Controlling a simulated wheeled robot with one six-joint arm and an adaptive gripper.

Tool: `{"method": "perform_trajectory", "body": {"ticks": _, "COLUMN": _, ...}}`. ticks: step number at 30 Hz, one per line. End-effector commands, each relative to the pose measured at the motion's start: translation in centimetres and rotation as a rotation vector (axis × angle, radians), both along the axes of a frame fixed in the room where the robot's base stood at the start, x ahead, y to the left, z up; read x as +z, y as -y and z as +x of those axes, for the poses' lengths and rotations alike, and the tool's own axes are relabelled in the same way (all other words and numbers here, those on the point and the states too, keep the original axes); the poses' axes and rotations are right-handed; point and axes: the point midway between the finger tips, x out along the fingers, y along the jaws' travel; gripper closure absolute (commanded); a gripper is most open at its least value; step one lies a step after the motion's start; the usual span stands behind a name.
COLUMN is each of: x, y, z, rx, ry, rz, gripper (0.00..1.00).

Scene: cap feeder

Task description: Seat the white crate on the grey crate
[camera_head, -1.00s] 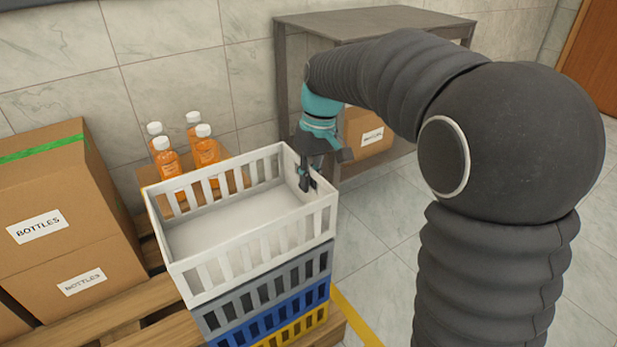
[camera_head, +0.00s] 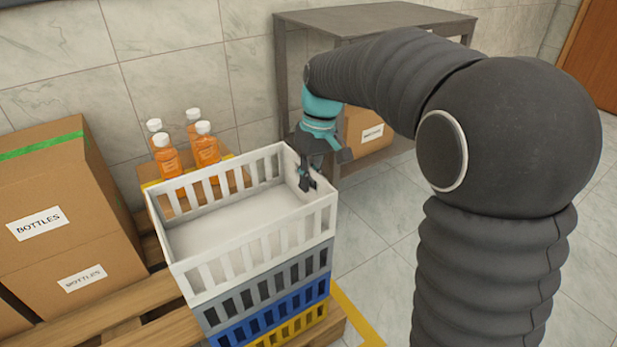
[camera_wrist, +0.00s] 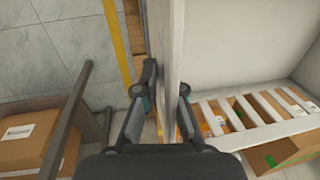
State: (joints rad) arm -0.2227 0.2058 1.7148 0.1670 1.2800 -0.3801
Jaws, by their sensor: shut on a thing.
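The white crate (camera_head: 255,258) is an empty, slatted open-top box at the top of a stack. It sits directly above the grey crate (camera_head: 275,288), lined up with it. No clear gap shows between them, but I cannot tell whether it is fully seated. My gripper (camera_head: 308,180) is at the white crate's right end wall, one finger on each side. In the wrist view my gripper (camera_wrist: 167,85) is shut on that wall (camera_wrist: 169,40), which runs between the fingertips. The grey crate's top rim is hidden.
A blue crate (camera_head: 270,312) and a yellow crate (camera_head: 298,325) are beneath, on a wooden pallet (camera_head: 110,318). Cardboard boxes (camera_head: 65,245) stand left. Several orange bottles (camera_head: 167,160) stand in a carton behind. A grey table (camera_head: 375,18) is behind; clear floor lies right.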

Motion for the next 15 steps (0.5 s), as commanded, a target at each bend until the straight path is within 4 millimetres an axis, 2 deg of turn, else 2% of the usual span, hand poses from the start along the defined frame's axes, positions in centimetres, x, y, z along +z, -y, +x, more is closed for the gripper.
{"method": "perform_trajectory", "body": {"ticks": 2, "x": 0.15, "y": -0.04, "z": 0.01, "rx": 0.000, "ry": 0.001, "rz": 0.002, "gripper": 1.00}}
{"method": "perform_trajectory", "body": {"ticks": 3, "x": 0.15, "y": -0.04, "z": 0.01, "rx": 0.000, "ry": 0.001, "rz": 0.002, "gripper": 0.85}}
{"method": "perform_trajectory", "body": {"ticks": 6, "x": 0.15, "y": -0.04, "z": 0.01, "rx": 0.000, "ry": 0.001, "rz": 0.002, "gripper": 0.63}}
{"method": "perform_trajectory", "body": {"ticks": 15, "x": 0.02, "y": 0.03, "z": 0.01, "rx": 0.000, "ry": 0.000, "rz": -0.001, "gripper": 0.63}}
